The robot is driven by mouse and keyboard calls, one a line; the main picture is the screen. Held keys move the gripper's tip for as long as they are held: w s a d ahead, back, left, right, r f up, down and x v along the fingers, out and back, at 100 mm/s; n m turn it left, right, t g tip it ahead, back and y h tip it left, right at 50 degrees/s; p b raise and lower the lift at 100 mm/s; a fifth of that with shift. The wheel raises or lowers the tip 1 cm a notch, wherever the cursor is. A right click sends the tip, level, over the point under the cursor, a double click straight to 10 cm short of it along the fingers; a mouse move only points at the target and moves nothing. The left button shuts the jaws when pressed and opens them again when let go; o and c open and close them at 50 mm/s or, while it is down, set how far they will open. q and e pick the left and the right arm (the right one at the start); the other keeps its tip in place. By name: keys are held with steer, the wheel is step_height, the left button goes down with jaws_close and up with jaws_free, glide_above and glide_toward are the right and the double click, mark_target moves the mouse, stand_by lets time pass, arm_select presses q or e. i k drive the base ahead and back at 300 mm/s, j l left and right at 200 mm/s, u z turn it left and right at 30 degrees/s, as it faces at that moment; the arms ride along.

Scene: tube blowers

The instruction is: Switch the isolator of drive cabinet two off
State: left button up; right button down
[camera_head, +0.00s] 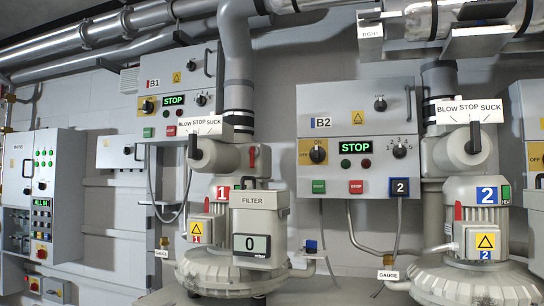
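The drive cabinet labelled B2 (374,102) is a grey box on the wall right of centre, its door shut. Its isolator (318,154) is a black rotary knob on a yellow plate at the cabinet's lower left. Small lettering stands around the knob; which way its handle points is too small to tell for certain. A green-lit display (356,147) beside it reads STOP. Neither of my grippers is in view.
Cabinet B1 (210,62) hangs further left with a similar yellow-plated knob (147,106). Blower 1's filter box (260,215) and blower 2's motor (477,205) stand in front of the wall. A partly cut-off cabinet (519,110) is at the right edge.

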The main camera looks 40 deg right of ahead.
mark_target(317, 154)
steer(key=i+j+z, duration=0.2)
steer(key=z, duration=2.3)
steer(key=l, duration=0.1)
